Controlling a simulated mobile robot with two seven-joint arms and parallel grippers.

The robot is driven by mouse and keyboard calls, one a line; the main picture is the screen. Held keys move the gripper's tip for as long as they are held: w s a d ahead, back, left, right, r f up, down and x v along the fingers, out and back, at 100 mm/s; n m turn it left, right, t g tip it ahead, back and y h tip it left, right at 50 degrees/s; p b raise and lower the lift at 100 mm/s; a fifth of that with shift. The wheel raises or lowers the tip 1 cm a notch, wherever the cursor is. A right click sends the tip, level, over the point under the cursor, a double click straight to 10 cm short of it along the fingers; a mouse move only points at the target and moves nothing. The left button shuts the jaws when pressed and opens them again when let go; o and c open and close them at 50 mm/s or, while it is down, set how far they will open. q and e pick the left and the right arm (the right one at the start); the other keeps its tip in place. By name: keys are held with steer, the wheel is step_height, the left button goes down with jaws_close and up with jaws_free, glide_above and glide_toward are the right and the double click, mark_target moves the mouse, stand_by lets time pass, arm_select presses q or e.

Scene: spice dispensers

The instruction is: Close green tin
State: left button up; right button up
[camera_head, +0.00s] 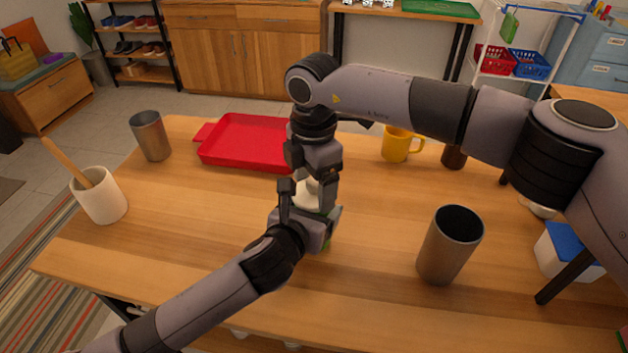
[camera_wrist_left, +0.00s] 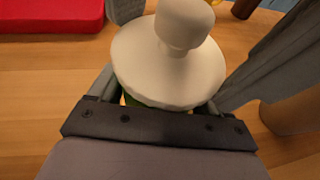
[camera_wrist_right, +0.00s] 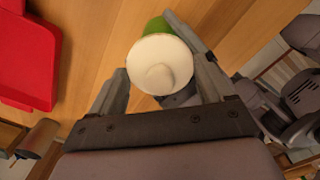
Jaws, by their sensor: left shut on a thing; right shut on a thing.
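The green tin (camera_head: 327,243) stands near the middle of the wooden table, mostly hidden by my grippers. My left gripper (camera_head: 308,224) is shut on its green body from the front. The white lid (camera_wrist_left: 165,65) with its round knob (camera_wrist_left: 185,22) lies over the tin in the left wrist view, with a sliver of green below it. My right gripper (camera_head: 313,178) comes from above and is shut on the lid, which also shows between its fingers in the right wrist view (camera_wrist_right: 160,50). I cannot tell whether the lid is fully seated.
A red tray (camera_head: 205,151) and a yellow mug (camera_head: 396,146) stand behind. A metal cup (camera_head: 450,245) stands to the right, another (camera_head: 150,136) at the back left. A white pot (camera_head: 100,198) with a wooden handle stands left. The front left of the table is clear.

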steer(key=shift+s+a+f, duration=0.1)
steer(key=shift+s+f, duration=0.1)
steer(key=shift+f, duration=0.15)
steer(key=shift+s+a+r, duration=0.1)
steer(key=shift+a+r, duration=0.05)
